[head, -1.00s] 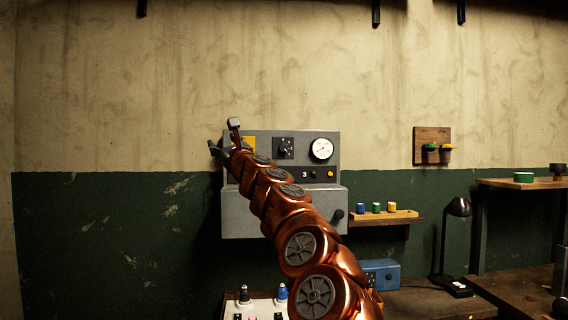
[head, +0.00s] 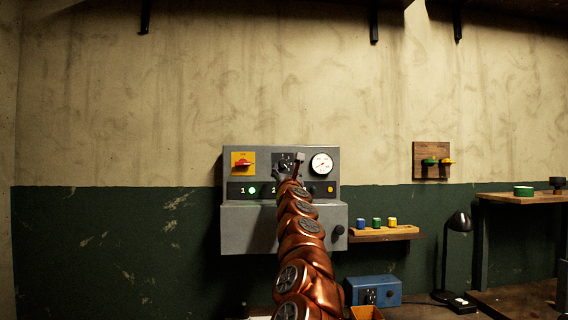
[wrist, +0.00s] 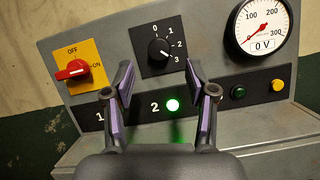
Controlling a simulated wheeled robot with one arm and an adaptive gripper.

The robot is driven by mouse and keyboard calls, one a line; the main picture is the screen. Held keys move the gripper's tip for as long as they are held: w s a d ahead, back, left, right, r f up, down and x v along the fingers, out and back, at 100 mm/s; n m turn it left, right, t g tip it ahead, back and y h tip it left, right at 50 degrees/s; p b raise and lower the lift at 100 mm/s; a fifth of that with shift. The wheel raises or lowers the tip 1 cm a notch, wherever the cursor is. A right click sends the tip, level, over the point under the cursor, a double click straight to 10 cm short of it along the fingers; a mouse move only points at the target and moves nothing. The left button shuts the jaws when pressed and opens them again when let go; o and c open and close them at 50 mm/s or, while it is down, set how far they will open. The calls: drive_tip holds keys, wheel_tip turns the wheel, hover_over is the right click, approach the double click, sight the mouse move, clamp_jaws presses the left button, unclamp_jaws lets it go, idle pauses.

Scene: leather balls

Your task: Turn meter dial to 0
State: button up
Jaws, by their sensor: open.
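The meter dial is a black knob (wrist: 159,48) on a dark plate marked 0, 1, 2, 3; its white mark appears to point toward 3. In the head view the dial plate (head: 284,161) is partly covered by my gripper (head: 288,167). In the wrist view my gripper (wrist: 158,73) is open, its two fingers apart on either side of and just below the knob, with nothing between them. Whether the fingers touch the panel cannot be told. The round gauge (wrist: 263,24) reads 0 V; it also shows in the head view (head: 321,163).
A red rotary switch (wrist: 72,69) on a yellow plate lies left of the dial, its handle horizontal toward ON. Below, a green lamp (wrist: 173,105) beside 2 is lit; another lit lamp (head: 252,190) sits beside 1. A yellow button (wrist: 277,85) is at right.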

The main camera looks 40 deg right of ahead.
sight(283, 164)
drive_tip(key=shift+p+x, duration=1.25)
drive_tip(key=shift+x, duration=0.3)
drive_tip(key=shift+w+d+r+p, duration=0.25)
drive_tip(key=shift+w+r+p, duration=0.05)
drive_tip(key=shift+p, duration=0.15)
drive_tip(key=shift+w+d+p, duration=0.25)
drive_tip(key=shift+w+p, duration=0.15)
clamp_jaws()
